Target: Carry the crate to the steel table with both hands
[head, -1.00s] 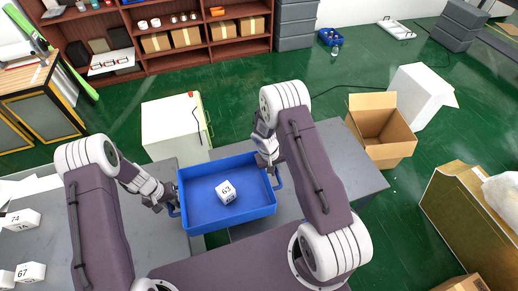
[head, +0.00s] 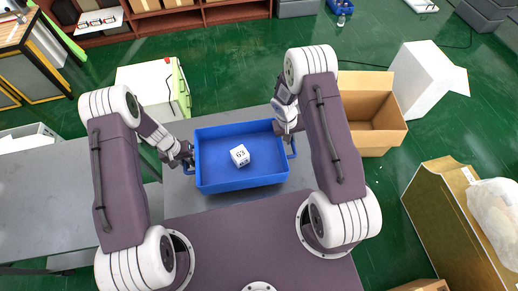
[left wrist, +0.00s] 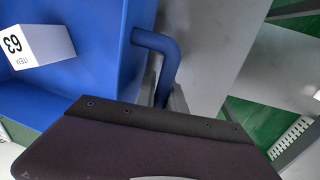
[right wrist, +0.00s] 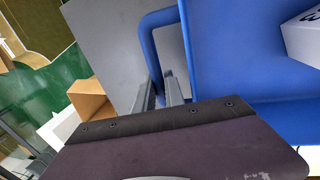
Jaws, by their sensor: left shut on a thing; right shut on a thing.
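The blue crate (head: 243,184) is level between my two arms, with a white box marked 63 (head: 240,155) inside it. My left gripper (head: 187,163) is shut on the crate's left handle, which shows in the left wrist view (left wrist: 166,62). My right gripper (head: 288,137) is shut on the right handle, which shows in the right wrist view (right wrist: 148,52). A grey steel-looking table (head: 214,122) lies below the crate. I cannot tell whether the crate touches it. The fingertips are partly hidden behind the wrist housings.
Another grey table (head: 55,195) is at the left. A white cabinet (head: 152,88) stands behind the crate table. An open cardboard box (head: 374,125) is beyond its right side, with a larger brown carton (head: 440,215) further right.

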